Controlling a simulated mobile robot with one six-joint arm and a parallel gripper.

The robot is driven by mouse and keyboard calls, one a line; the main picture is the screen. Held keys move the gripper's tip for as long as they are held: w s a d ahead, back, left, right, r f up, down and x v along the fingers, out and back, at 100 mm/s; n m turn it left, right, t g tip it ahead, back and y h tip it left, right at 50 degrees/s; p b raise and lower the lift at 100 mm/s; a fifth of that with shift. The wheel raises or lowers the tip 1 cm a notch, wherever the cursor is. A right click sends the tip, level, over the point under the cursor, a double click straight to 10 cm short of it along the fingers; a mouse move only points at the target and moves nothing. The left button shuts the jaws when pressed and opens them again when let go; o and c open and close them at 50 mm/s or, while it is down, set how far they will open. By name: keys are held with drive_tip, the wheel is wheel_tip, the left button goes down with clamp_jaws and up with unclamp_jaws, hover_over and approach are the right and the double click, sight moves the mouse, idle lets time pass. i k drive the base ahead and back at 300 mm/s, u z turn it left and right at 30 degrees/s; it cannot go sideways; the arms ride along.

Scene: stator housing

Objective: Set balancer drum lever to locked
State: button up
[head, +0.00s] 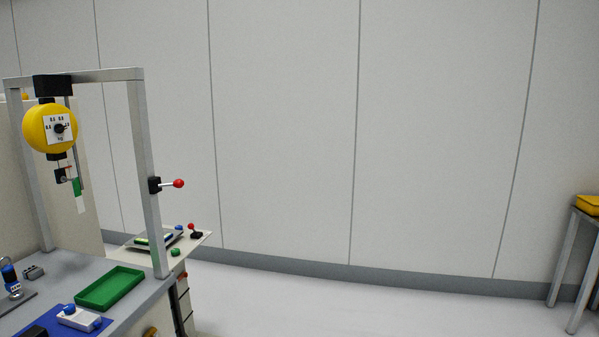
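The yellow balancer drum (37,133) hangs from the black block (53,86) on the top beam of a grey frame, at the left of the head view. A white dial plate with a black knob is on its face. A lever with a red ball knob (178,183) sticks out to the right, nearly level, from a black mount on the frame's right post. I cannot tell whether this lever belongs to the drum or which setting it is in. My gripper is not in view.
The grey bench (62,268) holds a green tray (109,288), a blue mat and small parts. Behind the post, a side table (200,238) carries another red-knobbed lever (192,227). A stand with a yellow bin (589,205) is far right. The middle floor is clear before the wall.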

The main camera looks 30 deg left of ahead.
sight(178, 182)
drive_tip(key=i, duration=1.3)
drive_tip(key=u, duration=1.9)
drive_tip(key=i, duration=1.2)
drive_tip(key=u, duration=0.4)
